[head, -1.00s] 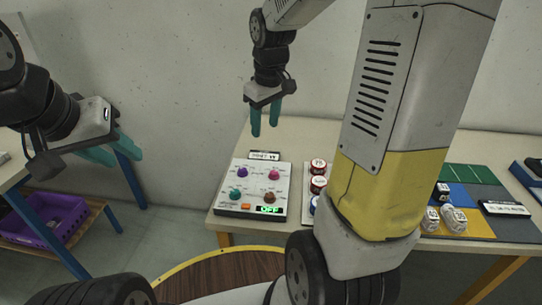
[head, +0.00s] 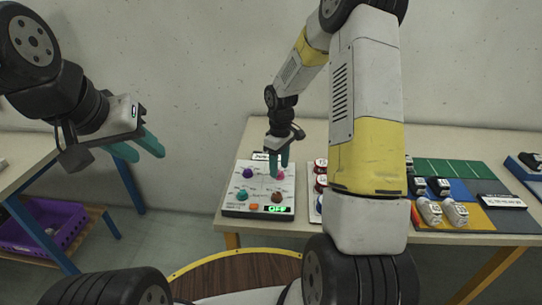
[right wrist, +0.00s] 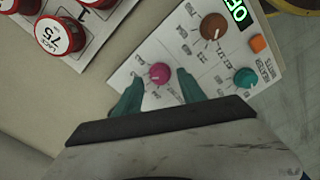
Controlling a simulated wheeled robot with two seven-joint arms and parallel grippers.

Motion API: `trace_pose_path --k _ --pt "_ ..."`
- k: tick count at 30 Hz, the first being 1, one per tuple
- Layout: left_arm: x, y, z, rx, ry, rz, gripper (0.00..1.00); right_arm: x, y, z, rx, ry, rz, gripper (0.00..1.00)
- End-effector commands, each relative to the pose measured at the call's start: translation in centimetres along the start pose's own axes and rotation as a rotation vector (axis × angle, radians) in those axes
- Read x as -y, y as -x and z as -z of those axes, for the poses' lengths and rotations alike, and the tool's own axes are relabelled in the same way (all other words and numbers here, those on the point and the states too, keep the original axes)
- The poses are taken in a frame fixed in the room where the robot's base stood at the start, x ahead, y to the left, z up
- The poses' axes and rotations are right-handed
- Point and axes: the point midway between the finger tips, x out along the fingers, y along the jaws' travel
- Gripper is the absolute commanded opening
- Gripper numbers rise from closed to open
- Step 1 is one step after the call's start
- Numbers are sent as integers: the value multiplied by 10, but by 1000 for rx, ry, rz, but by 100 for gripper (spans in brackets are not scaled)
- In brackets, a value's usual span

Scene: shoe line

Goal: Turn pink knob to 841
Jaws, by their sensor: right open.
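In the right wrist view the pink knob (right wrist: 160,73) sits between and a little beyond the two teal fingertips of my right gripper (right wrist: 157,82), which is open. I cannot tell whether the fingers touch it. A brown knob (right wrist: 214,26) and a teal knob (right wrist: 245,78) show beside it. My left gripper (head: 145,153) is open and empty, far left of the panel.
Red-lidded jars (right wrist: 60,36) stand on a white sheet close to the panel. White shoes (head: 442,212) and coloured mats (head: 455,170) lie on the right of the table. A purple crate (head: 50,225) is on a low shelf at the left.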

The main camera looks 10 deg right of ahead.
Motion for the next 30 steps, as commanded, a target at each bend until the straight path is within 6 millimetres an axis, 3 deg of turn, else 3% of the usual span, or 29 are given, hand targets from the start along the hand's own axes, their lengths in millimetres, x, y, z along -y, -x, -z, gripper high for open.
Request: trace_pose_path --k 11,12,19,30 --pt "0 0 0 0 0 0 36 0 -11 0 0 0 -1 48" --pt "0 0 0 0 0 0 36 0 -11 0 0 0 -1 46" --pt "0 0 0 0 0 0 36 0 -10 0 -1 0 -1 0" --pt "0 0 0 0 0 0 36 0 -10 0 -1 -40 -1 0"
